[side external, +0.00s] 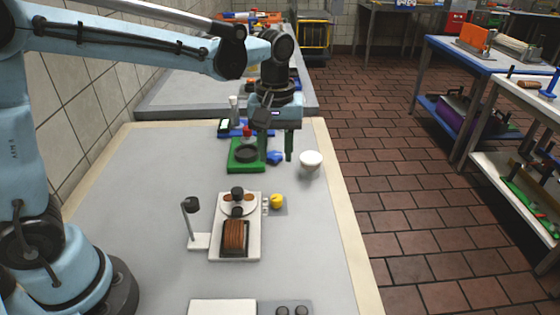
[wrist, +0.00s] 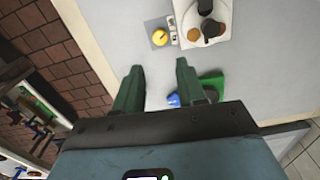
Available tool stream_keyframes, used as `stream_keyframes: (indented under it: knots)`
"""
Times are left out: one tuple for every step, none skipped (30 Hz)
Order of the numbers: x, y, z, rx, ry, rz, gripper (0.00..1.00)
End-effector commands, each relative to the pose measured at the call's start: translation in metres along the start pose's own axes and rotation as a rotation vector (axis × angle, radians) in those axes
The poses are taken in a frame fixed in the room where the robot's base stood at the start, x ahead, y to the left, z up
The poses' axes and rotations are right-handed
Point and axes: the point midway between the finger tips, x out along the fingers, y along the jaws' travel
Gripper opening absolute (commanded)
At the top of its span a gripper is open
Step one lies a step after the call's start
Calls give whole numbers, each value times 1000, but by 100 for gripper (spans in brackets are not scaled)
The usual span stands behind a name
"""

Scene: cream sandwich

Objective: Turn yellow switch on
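The yellow switch (side external: 277,201) is a round yellow knob on a small grey plate, at the right side of a white appliance (side external: 226,246) holding brown slices. In the wrist view the yellow switch (wrist: 159,38) sits at the top centre, ahead of the fingertips. My gripper (side external: 276,155) has its two green fingers pointing down, apart with nothing between them; it is farther back on the table than the yellow switch and not touching it. In the wrist view my gripper (wrist: 160,67) also shows open and empty.
A blue knob (side external: 275,158) beside a green appliance (side external: 236,166) lies close to my fingers. A white bowl (side external: 311,160) stands to the right, near the table edge. A dark-headed lamp-like post (side external: 191,222) stands left of the white appliance.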

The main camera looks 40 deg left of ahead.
Motion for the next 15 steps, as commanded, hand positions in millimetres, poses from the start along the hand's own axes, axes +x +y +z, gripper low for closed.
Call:
stream_keyframes:
  knots:
    - [2, 1, 0, -3, -2, -2, 40]
    - [4, 1, 0, -3, -2, -2, 40]
    - [8, 0, 0, -3, -2, -2, 40]
    - [10, 0, 0, -3, -2, -2, 40]
    - [14, 0, 0, -3, -1, -2, 40]
    - [19, 0, 0, -2, -1, -1, 40]
    - [23, 0, 0, -2, -1, -1, 40]
    - [28, 0, 0, -2, -1, -1, 40]
    - [34, 0, 0, -2, -1, -1, 40]
    - [40, 0, 0, -2, -1, -1, 40]
    - [44, 0, 0, -2, -1, -1, 40]
    - [51, 0, 0, -2, -1, -1, 40]
    - [56, 0, 0, -2, -1, 0, 40]
    - [61, 0, 0, -1, 0, 0, 40]
    - [68, 0, 0, -1, 0, 0, 40]
